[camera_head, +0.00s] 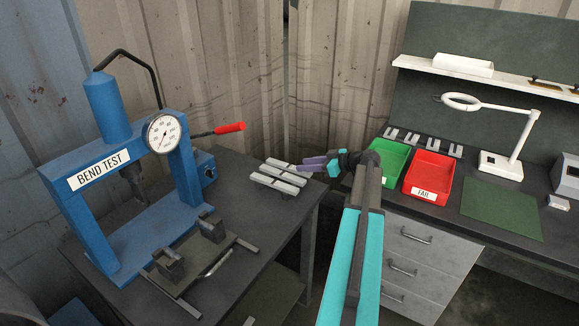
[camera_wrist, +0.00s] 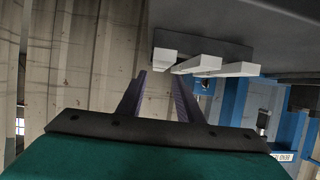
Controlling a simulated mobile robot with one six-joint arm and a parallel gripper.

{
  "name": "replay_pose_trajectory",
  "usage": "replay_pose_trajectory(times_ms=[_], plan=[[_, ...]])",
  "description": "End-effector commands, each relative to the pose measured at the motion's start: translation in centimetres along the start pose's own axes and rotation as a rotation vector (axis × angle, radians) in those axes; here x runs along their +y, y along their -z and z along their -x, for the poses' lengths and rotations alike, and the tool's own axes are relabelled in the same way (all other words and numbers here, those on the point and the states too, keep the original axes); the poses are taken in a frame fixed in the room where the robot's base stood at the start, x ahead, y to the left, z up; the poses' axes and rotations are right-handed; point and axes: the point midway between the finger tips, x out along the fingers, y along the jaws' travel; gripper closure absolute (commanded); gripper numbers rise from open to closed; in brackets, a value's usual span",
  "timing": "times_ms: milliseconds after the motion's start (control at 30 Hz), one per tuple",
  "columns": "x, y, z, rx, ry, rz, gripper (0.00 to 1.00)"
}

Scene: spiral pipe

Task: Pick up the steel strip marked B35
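Three pale steel strips lie side by side on a dark rack on the bench; in the head view they are the far strip (camera_head: 291,165), the middle strip (camera_head: 283,174) and the near strip (camera_head: 275,184). No B35 marking can be read on any of them. My gripper (camera_head: 310,165) has its purple fingers at the right ends of the strips. In the wrist view its fingers (camera_wrist: 158,84) are apart with nothing between them. The strip ends there, a left one (camera_wrist: 165,54), a middle one (camera_wrist: 197,64) and a right one (camera_wrist: 237,69), lie beyond the fingertips.
The blue bend test press (camera_head: 108,180) with a dial and red-handled lever stands left of the strips. A green tray (camera_head: 384,168) and a red tray (camera_head: 428,176) sit on the right workbench, near a white lamp (camera_head: 500,165). Corrugated walls close off the back.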

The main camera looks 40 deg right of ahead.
Motion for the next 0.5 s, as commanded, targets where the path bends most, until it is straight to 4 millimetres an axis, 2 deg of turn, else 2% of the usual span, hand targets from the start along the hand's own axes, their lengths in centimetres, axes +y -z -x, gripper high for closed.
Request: replay_pose_trajectory(times_ms=[167,500], plan=[[-0.01,0.02,-1.24,0.000,0.001,0.000,0.67],[0.03,-0.04,-1.29,0.000,-0.001,0.000,0.67]])
